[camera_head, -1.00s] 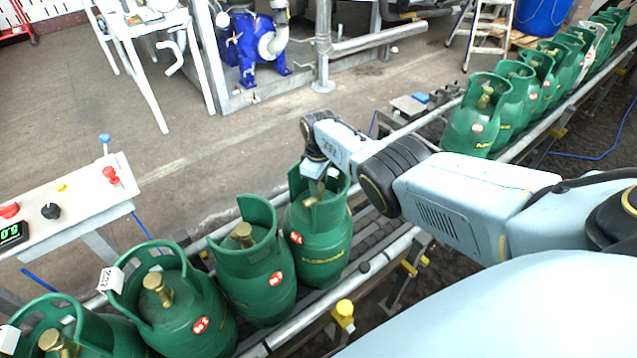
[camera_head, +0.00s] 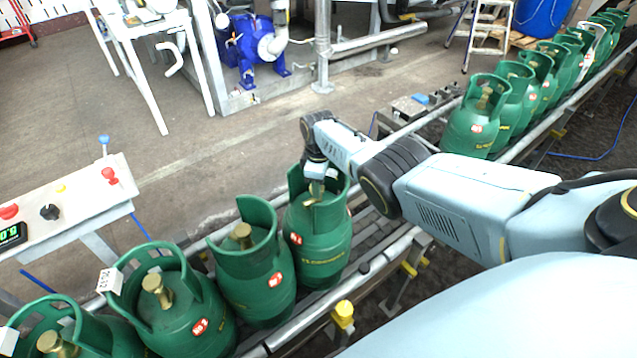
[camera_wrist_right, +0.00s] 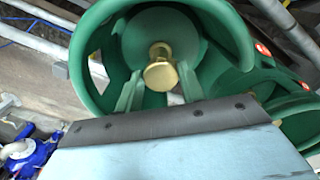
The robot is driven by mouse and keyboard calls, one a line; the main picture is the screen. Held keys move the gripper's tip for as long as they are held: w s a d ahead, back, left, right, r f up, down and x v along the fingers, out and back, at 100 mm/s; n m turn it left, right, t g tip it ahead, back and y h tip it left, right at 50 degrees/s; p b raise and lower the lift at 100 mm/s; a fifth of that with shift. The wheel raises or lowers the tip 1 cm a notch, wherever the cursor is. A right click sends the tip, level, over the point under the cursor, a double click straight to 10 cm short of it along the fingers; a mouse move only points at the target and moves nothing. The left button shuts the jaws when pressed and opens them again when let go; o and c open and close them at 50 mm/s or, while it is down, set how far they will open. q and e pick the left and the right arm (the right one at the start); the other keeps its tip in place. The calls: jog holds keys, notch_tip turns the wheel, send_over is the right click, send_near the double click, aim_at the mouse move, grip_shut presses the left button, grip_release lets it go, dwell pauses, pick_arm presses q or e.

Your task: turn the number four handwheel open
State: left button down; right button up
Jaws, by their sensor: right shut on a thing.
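A green gas cylinder (camera_head: 318,245) stands upright on the conveyor, behind the cylinders marked 2 and 3. Its own red label is too small for me to read surely. My right gripper (camera_head: 316,186) reaches down inside its collar from above and is shut on its brass handwheel. In the right wrist view the brass handwheel (camera_wrist_right: 160,75) sits between my right gripper's fingers (camera_wrist_right: 159,88), inside the round green collar. The wrist hides part of the valve in the head view. My left gripper is not in view.
Cylinder number three (camera_head: 254,265) stands close in front, cylinder number two (camera_head: 185,310) nearer still. A row of green cylinders (camera_head: 470,125) continues farther along the conveyor. A control panel (camera_head: 75,205) with knobs and a display stands at the left.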

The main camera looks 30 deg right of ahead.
jog(key=o, duration=1)
jog(key=shift+c, duration=0.2)
jog(key=shift+r, duration=0.15)
jog(key=shift+r+p, duration=0.3)
jog(key=shift+p, duration=0.05)
notch_tip(320, 180, up, 12)
jog(key=p, duration=0.5)
jog(key=shift+r, duration=0.25)
